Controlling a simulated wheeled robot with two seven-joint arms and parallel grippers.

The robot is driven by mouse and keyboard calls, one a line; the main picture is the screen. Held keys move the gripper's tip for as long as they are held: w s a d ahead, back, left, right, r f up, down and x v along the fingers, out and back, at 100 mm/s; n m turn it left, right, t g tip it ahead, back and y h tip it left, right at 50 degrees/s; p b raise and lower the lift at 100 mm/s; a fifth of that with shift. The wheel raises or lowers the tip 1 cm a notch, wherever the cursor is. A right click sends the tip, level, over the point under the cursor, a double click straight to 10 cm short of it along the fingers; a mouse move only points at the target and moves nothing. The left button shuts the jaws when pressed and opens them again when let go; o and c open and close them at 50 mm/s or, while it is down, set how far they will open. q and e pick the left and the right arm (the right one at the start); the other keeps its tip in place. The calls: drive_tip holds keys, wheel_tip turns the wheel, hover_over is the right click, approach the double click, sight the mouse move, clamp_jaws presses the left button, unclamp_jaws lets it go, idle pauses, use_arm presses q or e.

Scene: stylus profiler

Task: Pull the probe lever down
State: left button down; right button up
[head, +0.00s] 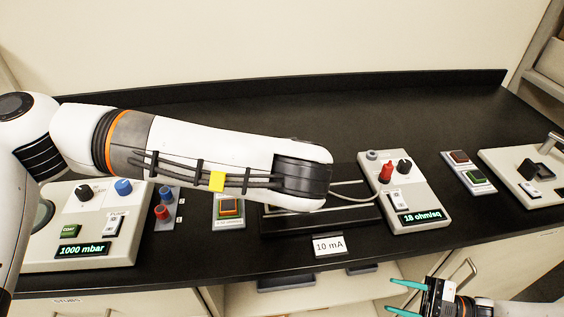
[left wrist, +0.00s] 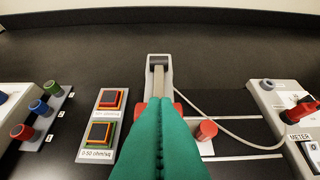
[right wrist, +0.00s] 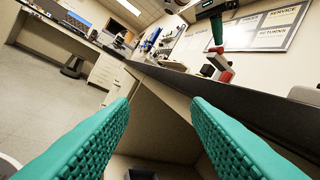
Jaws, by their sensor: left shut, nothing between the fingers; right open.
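In the left wrist view, a light grey bracket with a dark cylinder at its far end and a beige bar, which looks like the probe lever (left wrist: 158,83), stands straight ahead. Red parts show at its near end. My left gripper (left wrist: 160,102) is shut and empty, its teal fingertips over the near end of the bar; I cannot tell whether they touch it. In the head view my left arm hides this gripper and the lever. The black probe base (head: 350,213) shows partly below the arm. My right gripper (head: 405,297) is open and empty, low in front of the bench.
The meter box (head: 418,195) reads 18 ohm/sq; a cable runs from the probe area to it. A red knob (left wrist: 207,130) stands right of the left fingers. Sample pads (left wrist: 100,133) lie left. A 1000 mbar box (head: 105,240) stands farther left. The bench behind is clear.

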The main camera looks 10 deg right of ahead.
drive_tip(key=w+a+f+m+t+h, duration=0.1)
drive_tip(key=w+f+m+t+h, duration=0.2)
drive_tip(key=f, duration=0.4)
drive_tip(key=w+a+f+m+h, duration=0.1)
drive_tip(key=w+f+h, duration=0.2)
drive_tip(key=w+f, duration=0.3)
wheel_tip(320, 180, down, 15)
drive_tip(key=s+d+m+h, duration=0.2)
drive_tip(key=m+h, duration=0.4)
drive_tip(key=h, duration=0.1)
use_arm(q)
drive_tip(key=b, duration=0.3)
drive_tip(key=shift+s+f, duration=0.1)
drive_tip(key=shift+f, duration=0.2)
use_arm(e)
drive_tip(key=s+a+f+m+g+h, duration=0.1)
drive_tip(key=s+f+m+g+h, duration=0.1)
drive_tip(key=s+f, duration=0.4)
drive_tip(key=s+a+f+m+g+h, duration=0.1)
drive_tip(key=s+a+f+m+g, duration=0.1)
drive_tip(key=s+f, duration=0.5)
drive_tip(key=s+a+f+m+g+h, duration=0.2)
drive_tip(key=s+f+g, duration=0.3)
drive_tip(key=s, duration=1.1)
wheel_tip(320, 180, down, 2)
drive_tip(key=shift+s+f+m+h, duration=0.25)
drive_tip(key=shift+s+m+h, duration=0.1)
drive_tip(key=shift+m, duration=0.45)
